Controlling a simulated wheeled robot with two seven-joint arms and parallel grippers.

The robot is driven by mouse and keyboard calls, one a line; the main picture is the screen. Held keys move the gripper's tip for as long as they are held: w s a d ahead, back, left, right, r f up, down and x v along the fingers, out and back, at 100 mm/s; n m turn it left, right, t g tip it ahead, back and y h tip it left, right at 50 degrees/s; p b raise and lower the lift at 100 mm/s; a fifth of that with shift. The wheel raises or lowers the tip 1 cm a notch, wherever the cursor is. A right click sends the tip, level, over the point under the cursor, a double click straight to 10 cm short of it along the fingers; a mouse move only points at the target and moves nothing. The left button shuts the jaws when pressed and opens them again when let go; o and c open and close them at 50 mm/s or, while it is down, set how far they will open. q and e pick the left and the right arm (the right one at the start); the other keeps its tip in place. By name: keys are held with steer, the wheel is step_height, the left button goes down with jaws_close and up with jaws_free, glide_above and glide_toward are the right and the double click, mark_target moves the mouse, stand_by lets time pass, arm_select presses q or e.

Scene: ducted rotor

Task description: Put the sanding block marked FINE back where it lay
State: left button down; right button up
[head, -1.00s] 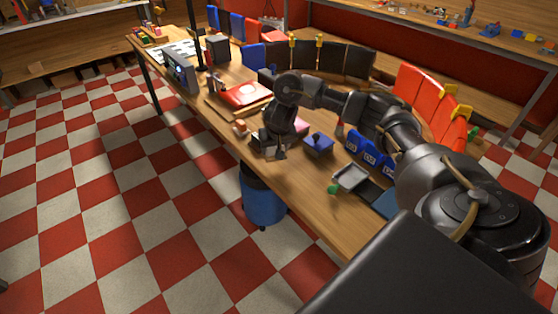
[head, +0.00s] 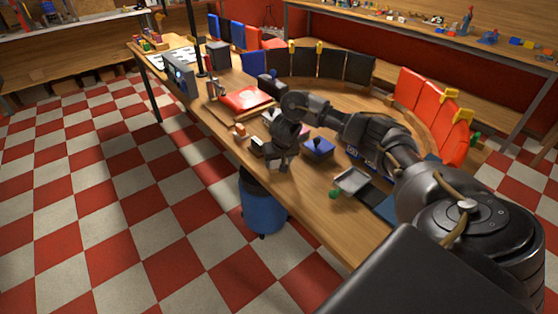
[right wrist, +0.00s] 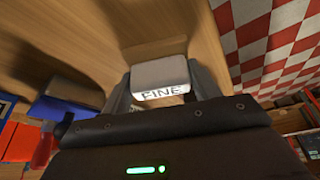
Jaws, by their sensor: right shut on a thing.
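The sanding block (right wrist: 160,76) is a pale grey block with FINE in dark letters on its near face. It sits between the two fingers of my right gripper (right wrist: 165,92) in the right wrist view, and the gripper is shut on it. In the head view my right gripper (head: 275,163) is over the front edge side of the wooden table (head: 305,205), left of a blue box. The block is hard to make out there. I cannot tell whether it touches the table. My left gripper is not in view.
A grey tray (head: 352,181) and a green piece (head: 334,194) lie right. A blue bin (head: 263,207) stands below the edge.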

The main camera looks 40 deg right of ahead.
steer(key=o, duration=0.9)
steer(key=shift+f, duration=0.1)
steer(key=shift+o, duration=0.2)
steer(key=shift+r, duration=0.45)
steer(key=p+v, duration=0.6)
steer(key=v, duration=0.5)
steer(key=shift+r+p, duration=0.25)
steer(key=shift+p, duration=0.1)
steer(key=shift+s, duration=0.15)
